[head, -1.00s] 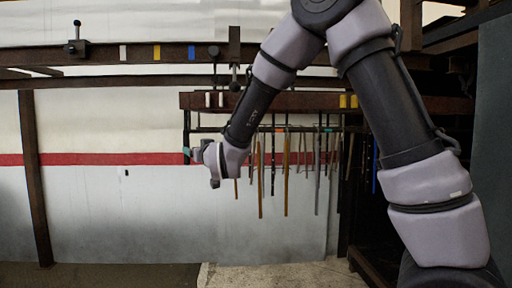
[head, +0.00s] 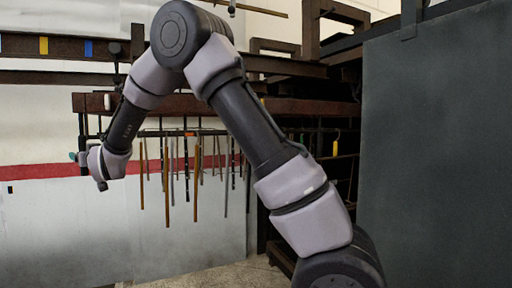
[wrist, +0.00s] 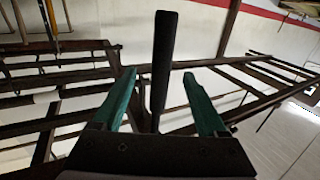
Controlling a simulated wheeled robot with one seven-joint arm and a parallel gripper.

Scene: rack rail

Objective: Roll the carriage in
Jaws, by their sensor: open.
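My gripper (head: 78,157) is at the left of the head view, in front of the red wall stripe and left of the hanging rods. In the wrist view its two green fingers (wrist: 163,100) are apart. A dark upright bar (wrist: 164,62) shows between them in the picture; I cannot tell whether it is within their reach. In the head view a dark upright post (head: 137,40) stands at the upper rail (head: 60,46), with a dark knobbed piece (head: 115,48) beside it. I cannot tell for certain which part is the carriage.
Several thin rods (head: 195,170) hang below a brown beam (head: 180,104) behind my arm. A large dark grey panel (head: 440,150) fills the right side. Brown rack frames (wrist: 60,85) show in the wrist view.

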